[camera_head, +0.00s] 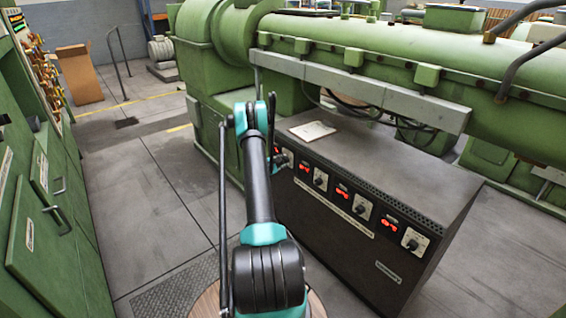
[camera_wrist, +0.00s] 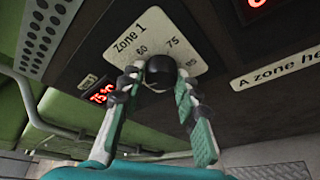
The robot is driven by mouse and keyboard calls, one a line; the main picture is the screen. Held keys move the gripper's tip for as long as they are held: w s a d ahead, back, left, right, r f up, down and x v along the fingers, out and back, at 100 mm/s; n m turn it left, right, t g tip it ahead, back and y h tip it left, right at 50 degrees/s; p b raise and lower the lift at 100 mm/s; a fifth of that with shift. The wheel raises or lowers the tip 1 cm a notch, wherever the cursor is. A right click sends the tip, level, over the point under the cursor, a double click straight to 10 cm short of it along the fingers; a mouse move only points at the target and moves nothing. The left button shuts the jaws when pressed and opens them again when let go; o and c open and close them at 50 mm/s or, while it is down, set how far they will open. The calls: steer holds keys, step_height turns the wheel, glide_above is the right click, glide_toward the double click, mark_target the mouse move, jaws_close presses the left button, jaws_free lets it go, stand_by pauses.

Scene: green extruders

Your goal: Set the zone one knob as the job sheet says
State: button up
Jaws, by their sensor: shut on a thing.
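In the wrist view, the black zone one knob (camera_wrist: 160,70) sits on a pale dial plate (camera_wrist: 150,36) marked "Zone 1", with 60, 75 and 85 legible. My gripper (camera_wrist: 160,86) has one finger on each side of the knob and is shut on it. The fingers hide the knob's lower part, and I cannot tell where its pointer stands. A red lit display (camera_wrist: 102,92) sits beside the plate; its digits are hard to read. In the head view, my arm covers most of the gripper and knob. The job sheet (camera_head: 313,131) lies on the dark cabinet's top; its writing is too small to read.
The dark cabinet (camera_head: 330,232) carries several more knobs with red displays along its front. A green extruder barrel (camera_head: 400,62) runs above and behind it. Green cabinets (camera_head: 45,225) with handles stand at left. The grey floor (camera_head: 160,200) between is clear.

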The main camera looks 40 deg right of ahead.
steer(key=shift+m+t, duration=0.3)
steer(key=shift+m, duration=0.4)
steer(key=shift+s+h, duration=0.1)
steer(key=shift+h, duration=0.2)
steer(key=o, duration=1.2)
steer(key=shift+c, duration=0.2)
step_height(320, 180, up, 10)
